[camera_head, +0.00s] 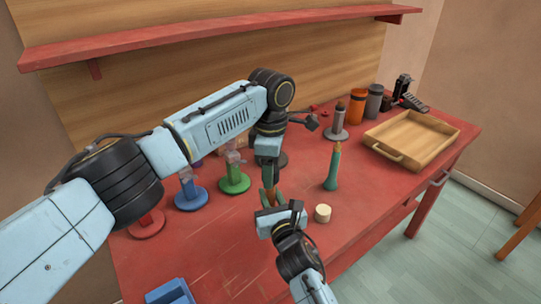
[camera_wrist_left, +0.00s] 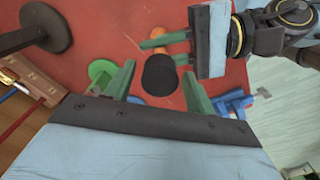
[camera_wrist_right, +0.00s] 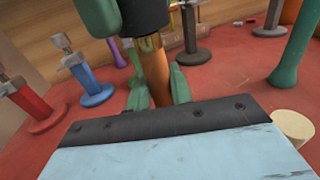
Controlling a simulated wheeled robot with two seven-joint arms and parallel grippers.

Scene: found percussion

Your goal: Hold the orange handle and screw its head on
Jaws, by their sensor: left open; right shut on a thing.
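The orange handle (camera_wrist_right: 157,75) stands roughly upright in my right gripper (camera_wrist_right: 158,88), which is shut on it. It shows as a small orange bit in the head view (camera_head: 268,191). A black head (camera_wrist_right: 147,14) sits at its top end, over a brass-coloured collar; whether the thread is fully seated I cannot tell. In the left wrist view the black head (camera_wrist_left: 160,75) lies between the green fingers of my left gripper (camera_wrist_left: 158,85), which is open around it from above. My left gripper also shows over the handle in the head view (camera_head: 267,165).
A teal handle (camera_head: 332,172) and a cream cylinder (camera_head: 322,213) stand to the right. Red (camera_head: 147,224), blue (camera_head: 190,194) and green (camera_head: 234,180) stands are at left. A wooden tray (camera_head: 440,155) is at far right. A blue bin (camera_head: 170,293) is at the front edge.

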